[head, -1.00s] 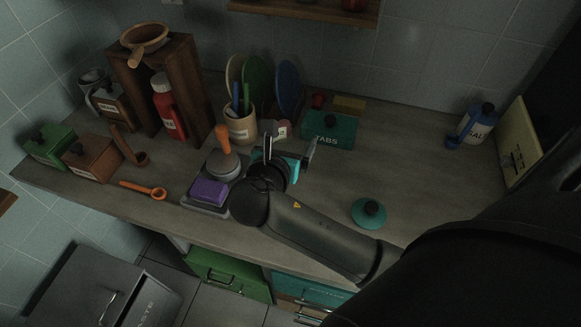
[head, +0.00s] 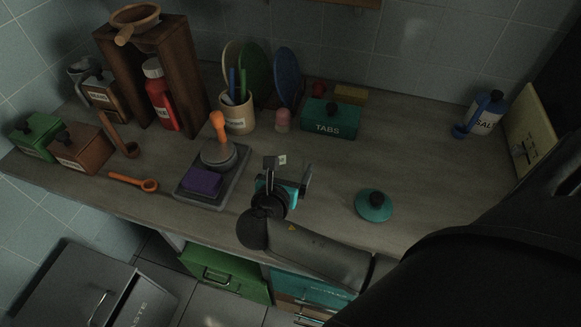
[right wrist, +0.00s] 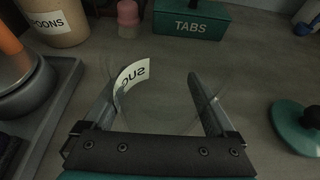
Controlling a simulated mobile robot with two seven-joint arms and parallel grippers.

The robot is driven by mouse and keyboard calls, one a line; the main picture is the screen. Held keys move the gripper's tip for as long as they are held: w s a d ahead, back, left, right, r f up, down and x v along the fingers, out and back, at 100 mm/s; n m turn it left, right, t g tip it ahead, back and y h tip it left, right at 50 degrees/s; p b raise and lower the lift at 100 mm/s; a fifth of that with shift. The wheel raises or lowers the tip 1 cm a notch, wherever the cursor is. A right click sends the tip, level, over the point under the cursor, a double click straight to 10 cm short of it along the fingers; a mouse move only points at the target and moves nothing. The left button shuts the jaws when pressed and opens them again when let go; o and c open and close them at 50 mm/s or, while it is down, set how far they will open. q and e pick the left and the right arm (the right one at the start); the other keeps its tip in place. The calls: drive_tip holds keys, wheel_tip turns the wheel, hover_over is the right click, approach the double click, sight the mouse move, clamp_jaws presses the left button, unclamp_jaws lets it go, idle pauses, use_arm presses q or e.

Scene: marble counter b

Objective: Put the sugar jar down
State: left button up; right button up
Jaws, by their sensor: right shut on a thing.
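The sugar jar (right wrist: 165,97) is clear glass and hard to see. Its white label (right wrist: 132,75) shows part of its lettering, and the label is a small white patch in the head view (head: 282,159). My right gripper (right wrist: 152,88) has a finger on each side of the jar and is shut on it. In the head view the right gripper (head: 288,168) is over the middle of the counter, in front of the TABS box. I cannot tell whether the jar's base touches the counter. A teal lid with a black knob (head: 374,206) lies to the right. My left gripper is out of view.
Behind are the spoons crock (head: 238,117), a pink shaker (head: 282,121) and the teal TABS box (head: 331,120). Counter between gripper and lid is bare.

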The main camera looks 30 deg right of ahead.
drive_tip(key=shift+f, duration=0.1)
drive_tip(key=o, duration=1.5)
drive_tip(key=shift+s+a+r, duration=0.2)
drive_tip(key=shift+a+r, duration=0.05)
drive_tip(key=p+v, duration=0.3)
drive_tip(key=v, duration=0.8)
drive_tip(key=shift+s+a+r, duration=0.1)
drive_tip(key=shift+s, duration=0.05)
